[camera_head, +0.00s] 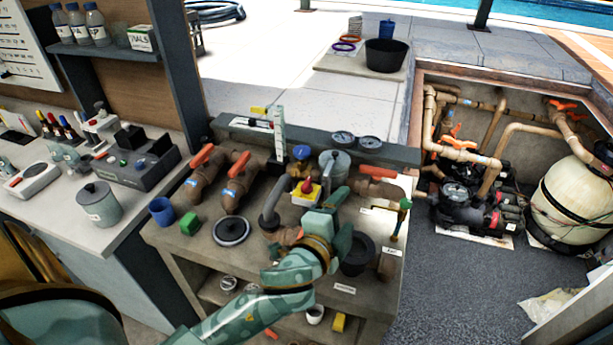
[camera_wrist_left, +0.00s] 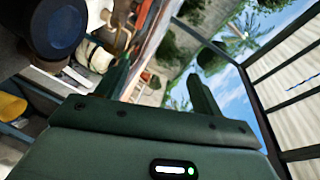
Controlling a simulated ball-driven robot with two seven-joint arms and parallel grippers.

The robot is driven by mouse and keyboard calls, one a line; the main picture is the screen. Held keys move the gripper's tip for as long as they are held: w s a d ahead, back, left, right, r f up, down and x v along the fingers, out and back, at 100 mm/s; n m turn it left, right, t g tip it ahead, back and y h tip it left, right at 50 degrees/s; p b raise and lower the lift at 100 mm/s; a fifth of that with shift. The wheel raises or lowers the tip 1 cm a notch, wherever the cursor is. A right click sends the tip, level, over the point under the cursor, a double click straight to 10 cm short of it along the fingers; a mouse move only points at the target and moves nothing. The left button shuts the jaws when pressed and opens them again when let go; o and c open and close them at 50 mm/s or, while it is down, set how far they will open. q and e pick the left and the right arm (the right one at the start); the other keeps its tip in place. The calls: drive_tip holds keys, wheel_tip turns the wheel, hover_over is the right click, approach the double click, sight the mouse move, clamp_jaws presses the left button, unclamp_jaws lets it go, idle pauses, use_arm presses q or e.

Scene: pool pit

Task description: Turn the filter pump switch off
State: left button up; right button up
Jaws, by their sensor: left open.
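A yellow switch box with a red knob (camera_head: 306,192), which looks like the pump switch, stands among the pipes on the grey bench. The knob's setting is too small to read. My left gripper (camera_head: 344,218) is just right of the box and nearer me, apart from it as far as I can tell. Its two fingers also show in the left wrist view (camera_wrist_left: 160,88), spread apart with nothing between them. The switch does not show clearly there. My right gripper is in neither view.
Brown pipes with orange handles (camera_head: 203,156) stand on the bench left of the switch. A grey canister (camera_head: 335,166) is behind the gripper, and a black cup (camera_head: 357,254) is close in front. The pump pit (camera_head: 470,250) lies right.

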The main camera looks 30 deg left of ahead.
use_arm(q)
drive_tip(key=w+d+r+m+t+h, duration=0.3)
drive_tip(key=w+d+r+m+h, duration=0.1)
drive_tip(key=d+r+m+h, duration=0.3)
drive_tip(key=d+r+m+g+h, duration=0.4)
drive_tip(key=d+m+g+h, duration=0.2)
drive_tip(key=d+m+h, duration=0.7)
drive_tip(key=m+g+y, duration=1.3)
drive_tip(key=m+y, duration=0.4)
drive_tip(key=y, duration=0.2)
hover_over(307, 182)
drive_tip(key=f, duration=0.1)
wheel_tip(307, 182, down, 16)
drive_tip(key=shift+f+b, duration=0.1)
drive_tip(key=shift+b, duration=0.5)
